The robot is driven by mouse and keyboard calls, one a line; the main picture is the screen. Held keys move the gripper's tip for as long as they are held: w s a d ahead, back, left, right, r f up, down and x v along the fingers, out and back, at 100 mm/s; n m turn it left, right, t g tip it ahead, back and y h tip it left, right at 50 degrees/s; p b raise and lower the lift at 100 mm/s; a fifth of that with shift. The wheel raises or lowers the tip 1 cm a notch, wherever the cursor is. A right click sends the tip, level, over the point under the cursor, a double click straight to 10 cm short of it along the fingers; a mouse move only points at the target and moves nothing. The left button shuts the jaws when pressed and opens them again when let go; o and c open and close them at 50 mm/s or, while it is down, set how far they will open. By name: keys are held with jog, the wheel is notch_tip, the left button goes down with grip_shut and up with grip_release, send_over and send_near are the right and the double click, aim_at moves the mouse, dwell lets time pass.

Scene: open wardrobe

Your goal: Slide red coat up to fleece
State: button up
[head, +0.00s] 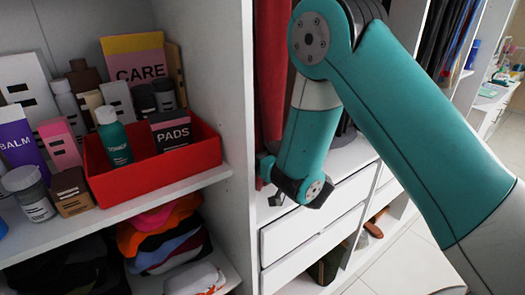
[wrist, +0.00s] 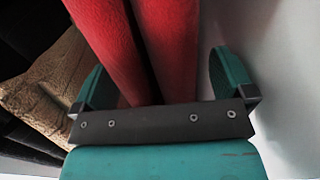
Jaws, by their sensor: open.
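The red coat (head: 271,70) hangs beside the white divider, partly hidden behind my arm in the head view. In the wrist view, the red coat (wrist: 108,40) shows as two long folds with a dark gap between them. My gripper (wrist: 162,75) is open, with one teal finger on each side of these folds. Whether the fingers touch the cloth is unclear. In the head view my gripper (head: 268,172) is low by the divider, mostly hidden by my wrist. A tan, textured garment (wrist: 45,88) hangs left of the left finger; I cannot tell if it is the fleece.
A white wall panel (wrist: 285,70) stands close right of the gripper. Dark garments lie at the wrist view's far left. White drawers (head: 310,230) are below the arm. A red box (head: 160,172) of toiletries sits on the left shelf, above folded clothes (head: 165,235).

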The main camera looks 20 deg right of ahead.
jog(key=shift+d, duration=0.2)
jog(key=c, duration=1.5)
jog(key=shift+o, duration=0.2)
jog(key=shift+w, duration=0.1)
jog(key=shift+w+d+r+p, duration=0.1)
jog(key=shift+w+d+p, duration=0.15)
jog(key=shift+d+p, duration=0.8)
jog(key=shift+w+d+r+p, duration=0.1)
jog(key=shift+w+d+p, duration=0.3)
jog(key=shift+p, duration=1.15)
jog(key=o, duration=1.5)
jog(key=shift+s+d+f, duration=0.15)
jog(key=shift+c, duration=0.2)
